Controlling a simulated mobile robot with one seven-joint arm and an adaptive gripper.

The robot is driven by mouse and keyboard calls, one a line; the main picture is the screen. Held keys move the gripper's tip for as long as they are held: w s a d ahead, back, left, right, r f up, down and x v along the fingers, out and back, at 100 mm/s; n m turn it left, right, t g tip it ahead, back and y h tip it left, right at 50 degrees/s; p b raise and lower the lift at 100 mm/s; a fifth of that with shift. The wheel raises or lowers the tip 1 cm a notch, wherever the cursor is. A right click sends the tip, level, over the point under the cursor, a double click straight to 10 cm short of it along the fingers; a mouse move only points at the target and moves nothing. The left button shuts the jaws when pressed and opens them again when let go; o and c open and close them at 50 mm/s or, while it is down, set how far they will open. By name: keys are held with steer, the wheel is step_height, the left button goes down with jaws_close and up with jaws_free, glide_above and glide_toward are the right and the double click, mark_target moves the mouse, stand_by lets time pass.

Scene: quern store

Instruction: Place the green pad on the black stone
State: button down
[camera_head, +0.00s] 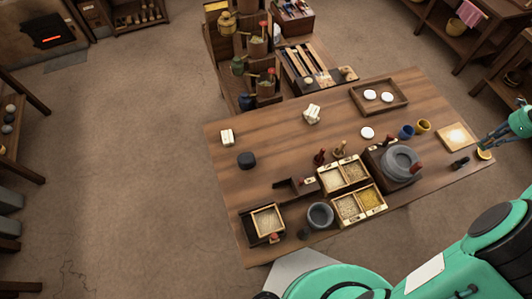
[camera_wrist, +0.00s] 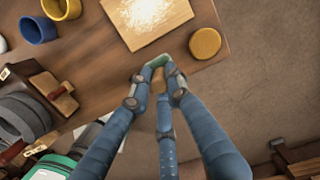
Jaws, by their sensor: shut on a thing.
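The black stone (camera_head: 246,160) is a small dark rounded block on the left part of the wooden table, in the head view. My gripper (camera_wrist: 160,76) is over the table's right edge, far from the stone. Its fingers are closed around a small green thing, which looks like the green pad (camera_wrist: 156,61); only part of it shows between the fingertips. In the head view my gripper (camera_head: 488,143) is beside a yellow round pad (camera_head: 484,155), and the green pad cannot be made out there.
A floury board (camera_head: 456,137), blue cup (camera_head: 406,131) and yellow cup (camera_head: 423,126) are near my gripper. A quern (camera_head: 401,163), grain boxes (camera_head: 345,174) and a mortar (camera_head: 320,215) fill the table's front. White blocks (camera_head: 312,114) lie farther back. The table around the black stone is clear.

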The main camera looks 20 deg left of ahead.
steer(key=s+a+r+n+p, duration=0.1)
steer(key=s+a+n, duration=0.15)
steer(key=a, duration=1.75)
steer(key=s+a+n, duration=0.2)
steer(key=a+n, duration=0.2)
steer(key=a, duration=1.7)
steer(key=s+a+n+g+p, duration=0.15)
steer(key=s+a+n, duration=0.45)
steer(key=s+a, duration=1.95)
steer(key=s+a+n, duration=0.2)
steer(key=s+a, duration=0.1)
steer(key=s, duration=0.8)
steer(key=s+a+n, duration=0.3)
steer(key=s+a, duration=0.1)
steer(key=s, duration=0.8)
steer(key=shift+r+p, duration=0.35)
steer(key=shift+p, duration=0.1)
steer(key=shift+a, duration=0.1)
steer(key=w+a, duration=0.3)
steer(key=a, duration=0.1)
steer(key=w+a+f+b, duration=0.1)
steer(key=w+a, duration=0.2)
steer(key=a, duration=0.1)
steer(key=w+a+b, duration=0.1)
steer(key=w+a, duration=0.3)
steer(key=shift+a+f, duration=0.15)
steer(key=shift+f, duration=0.05)
